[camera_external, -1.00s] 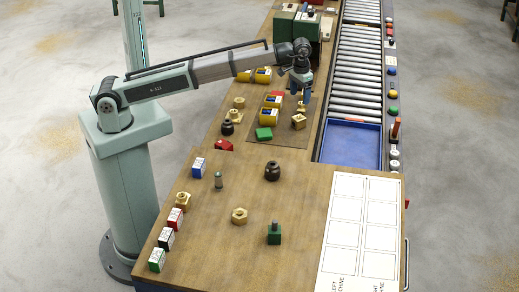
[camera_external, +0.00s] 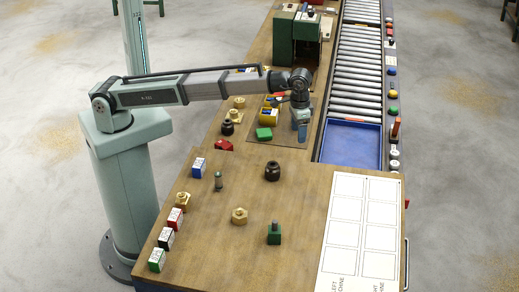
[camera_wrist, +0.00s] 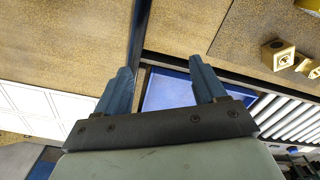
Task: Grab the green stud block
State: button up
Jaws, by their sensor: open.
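The green stud block (camera_external: 274,234) stands upright on the near part of the wooden table, a green cube with a dark grey stud on top. It is not seen in the wrist view. My gripper (camera_external: 302,138) is up at the right edge of the far part of the table, near the blue tray, well beyond the block. In the wrist view my gripper (camera_wrist: 160,80) shows two blue fingers spread apart with nothing between them.
A black knob (camera_external: 272,171) and a brass nut (camera_external: 239,216) stand near the block. A white sheet with outlined boxes (camera_external: 345,265) lies to its right. A blue tray (camera_external: 350,144) and rollers (camera_external: 357,60) run along the right. Labelled blocks (camera_external: 157,260) line the left edge.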

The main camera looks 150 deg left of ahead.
jog(key=w+d+r+m, duration=0.2)
jog(key=w+d, duration=0.6)
jog(key=d, duration=0.5)
jog(key=w+d+r+m+y, duration=0.1)
jog(key=w+d+m, duration=0.1)
jog(key=w+d, duration=0.8)
jog(key=w+d+r+m, duration=0.2)
jog(key=w+d, duration=0.3)
jog(key=d, duration=1)
jog(key=n+t+y, duration=0.2)
jog(key=n+y, duration=0.1)
send_near(272, 226)
jog(key=shift+h, duration=0.3)
jog(key=x, duration=0.7)
jog(key=shift+s+a+f, duration=0.15)
jog(key=shift+s, duration=0.15)
jog(key=shift+w+x, duration=0.15)
jog(key=shift+x, duration=1.15)
jog(key=shift+w+x, duration=0.2)
jog(key=shift+x, duration=1.1)
jog(key=shift+a, duration=0.1)
grip_shut()
